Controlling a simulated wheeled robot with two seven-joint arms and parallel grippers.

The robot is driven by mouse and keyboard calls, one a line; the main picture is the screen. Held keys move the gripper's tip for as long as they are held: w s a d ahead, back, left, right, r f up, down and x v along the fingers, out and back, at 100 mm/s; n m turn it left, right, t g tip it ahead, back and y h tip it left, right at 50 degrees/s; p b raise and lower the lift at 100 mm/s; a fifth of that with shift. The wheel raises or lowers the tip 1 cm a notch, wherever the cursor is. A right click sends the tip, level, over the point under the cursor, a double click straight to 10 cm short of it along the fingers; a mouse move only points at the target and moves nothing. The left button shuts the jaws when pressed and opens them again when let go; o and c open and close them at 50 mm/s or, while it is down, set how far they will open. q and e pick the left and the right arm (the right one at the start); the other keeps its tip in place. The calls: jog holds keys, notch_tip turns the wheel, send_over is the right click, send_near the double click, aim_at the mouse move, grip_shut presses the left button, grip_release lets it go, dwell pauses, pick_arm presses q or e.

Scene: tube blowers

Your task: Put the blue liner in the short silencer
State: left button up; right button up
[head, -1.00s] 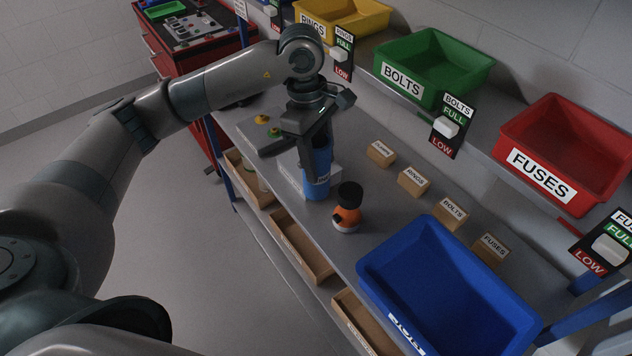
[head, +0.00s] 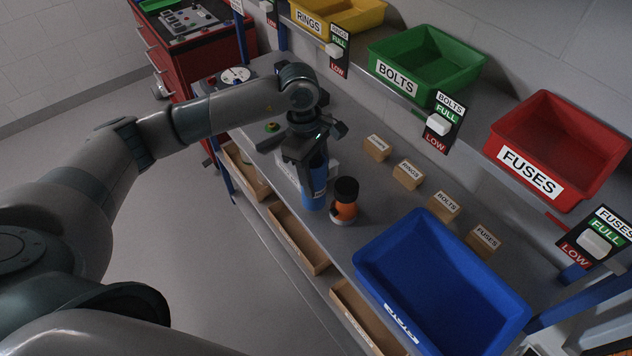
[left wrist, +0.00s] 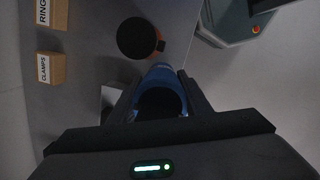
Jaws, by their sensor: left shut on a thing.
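The blue liner (head: 315,188) is an upright blue cylinder with a label near its base. My left gripper (head: 305,157) is shut around its upper part, pointing down. In the left wrist view, the blue liner (left wrist: 160,88) shows a dark round mouth between the fingers. Just right of it stands an orange body with a black top (head: 345,200), apart from the liner; its black top also shows in the left wrist view (left wrist: 136,38). I cannot tell which thing is the short silencer. I cannot tell whether the liner's base touches the bench. My right gripper is not in view.
A pale box (head: 288,168) stands behind the liner. Several labelled wooden blocks (head: 408,174) line the bench's back. A large blue bin (head: 432,322) stands at the right. Shelf bins, green (head: 463,57) and red (head: 572,128), hang behind.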

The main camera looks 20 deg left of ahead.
aim_at(316, 184)
pick_arm(q)
notch_tip(316, 184, down, 3)
jog(key=shift+r+p, duration=0.15)
jog(key=shift+p, duration=0.35)
jog(key=shift+f+b, duration=0.25)
jog(key=shift+b, duration=0.05)
jog(key=o, duration=1.1)
